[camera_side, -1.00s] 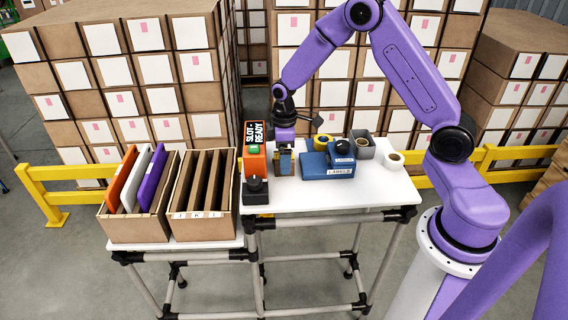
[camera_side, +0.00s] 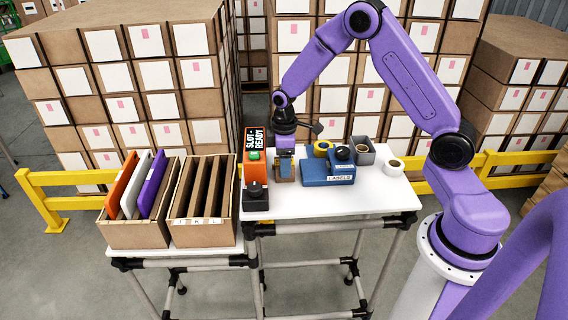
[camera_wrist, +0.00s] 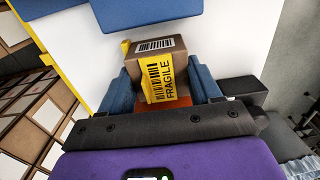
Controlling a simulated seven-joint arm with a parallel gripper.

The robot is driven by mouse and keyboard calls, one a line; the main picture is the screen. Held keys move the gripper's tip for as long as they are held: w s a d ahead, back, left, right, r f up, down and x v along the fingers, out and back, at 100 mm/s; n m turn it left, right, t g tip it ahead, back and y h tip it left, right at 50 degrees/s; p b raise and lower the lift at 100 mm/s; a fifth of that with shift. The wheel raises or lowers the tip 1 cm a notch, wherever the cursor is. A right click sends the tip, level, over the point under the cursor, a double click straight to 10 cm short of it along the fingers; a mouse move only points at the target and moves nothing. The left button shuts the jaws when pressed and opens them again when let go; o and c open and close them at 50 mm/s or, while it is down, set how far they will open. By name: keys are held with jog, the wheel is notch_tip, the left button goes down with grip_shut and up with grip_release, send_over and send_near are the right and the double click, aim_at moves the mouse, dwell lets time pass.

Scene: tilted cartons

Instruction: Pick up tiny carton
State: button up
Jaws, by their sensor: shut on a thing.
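The tiny carton (camera_wrist: 165,62) is a small brown box with a yellow FRAGILE barcode label, seen in the wrist view. My gripper (camera_wrist: 164,86) has its blue fingers on both sides of the carton and is shut on it. The carton looks slightly turned between the fingers. In the side view my gripper (camera_side: 285,172) is low over the white table, just right of the orange SLOT READY box. The carton is mostly hidden by the fingers there, and I cannot tell whether it touches the table.
The orange SLOT READY box (camera_side: 257,172) stands close on the left, with a black knob box (camera_side: 256,197) in front. The blue LABELS box (camera_side: 315,173) is close on the right. A slotted bin (camera_side: 205,233) stands left. The white table (camera_side: 310,203) is clear in front.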

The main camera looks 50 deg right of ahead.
jog(key=shift+r, duration=0.4)
notch_tip(320, 180, up, 2)
jog(key=shift+r, duration=0.15)
jog(key=s+r, duration=0.4)
jog(key=r, duration=0.1)
jog(key=shift+s+a, duration=0.15)
jog(key=s+r, duration=0.5)
jog(key=s, duration=0.4)
jog(key=w+a, duration=0.4)
jog(key=w, duration=0.5)
jog(key=w+a+r, duration=0.1)
jog(key=w+a, duration=0.2)
jog(key=w, duration=0.6)
jog(key=w+a, duration=0.4)
jog(key=w, duration=0.5)
jog(key=shift+d+f, duration=0.15)
jog(key=shift+f, duration=2.1)
jog(key=shift+d+f, duration=0.1)
jog(key=shift+f, duration=2.1)
